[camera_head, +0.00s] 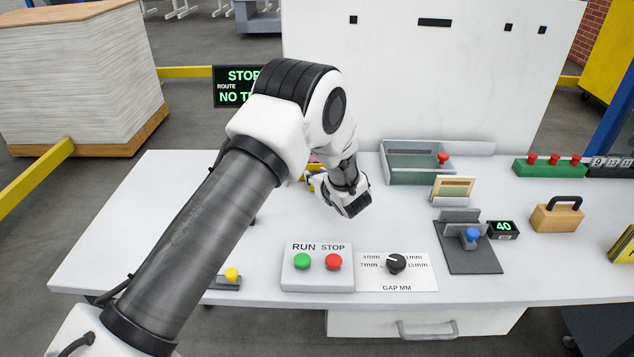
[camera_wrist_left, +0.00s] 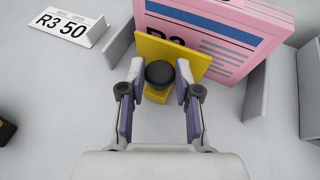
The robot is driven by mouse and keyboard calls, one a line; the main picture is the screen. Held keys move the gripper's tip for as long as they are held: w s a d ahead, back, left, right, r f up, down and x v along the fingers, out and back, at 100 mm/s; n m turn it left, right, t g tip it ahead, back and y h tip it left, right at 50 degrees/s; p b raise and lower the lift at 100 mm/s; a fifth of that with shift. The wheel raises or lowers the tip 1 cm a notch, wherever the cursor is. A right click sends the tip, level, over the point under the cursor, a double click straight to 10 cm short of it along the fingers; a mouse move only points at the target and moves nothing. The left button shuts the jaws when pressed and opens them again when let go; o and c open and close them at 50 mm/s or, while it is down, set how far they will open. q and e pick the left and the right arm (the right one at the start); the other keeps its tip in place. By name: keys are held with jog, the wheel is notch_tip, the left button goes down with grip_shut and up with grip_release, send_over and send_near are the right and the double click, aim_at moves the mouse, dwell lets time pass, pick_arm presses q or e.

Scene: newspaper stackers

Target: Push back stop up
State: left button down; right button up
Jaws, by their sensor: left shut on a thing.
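The back stop is a yellow plate (camera_wrist_left: 205,62) with a round black knob (camera_wrist_left: 159,74), seen in the left wrist view. It stands against a pink stack (camera_wrist_left: 225,50) with printed text. My left gripper (camera_wrist_left: 160,82) has a finger on each side of the knob and is shut on it. In the head view my left arm and wrist hide most of the stop; only a bit of yellow (camera_head: 312,168) shows beside the wrist. My right gripper is in neither view.
Grey upright guides (camera_wrist_left: 255,95) flank the pink stack, and a label reading R3 50 (camera_wrist_left: 67,26) lies to the left. On the white table (camera_head: 165,195) are a RUN/STOP box (camera_head: 318,278), a gap dial (camera_head: 396,263), a grey-green tray (camera_head: 395,177) and a wooden block with handle (camera_head: 557,216).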

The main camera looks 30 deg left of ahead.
pick_arm(q)
jog(key=shift+s, duration=0.1)
jog(key=c, duration=0.9)
grip_release()
jog(key=shift+o, duration=0.2)
jog(key=v, duration=1.1)
jog(key=shift+s+d+r, duration=0.2)
jog(key=shift+d, duration=0.15)
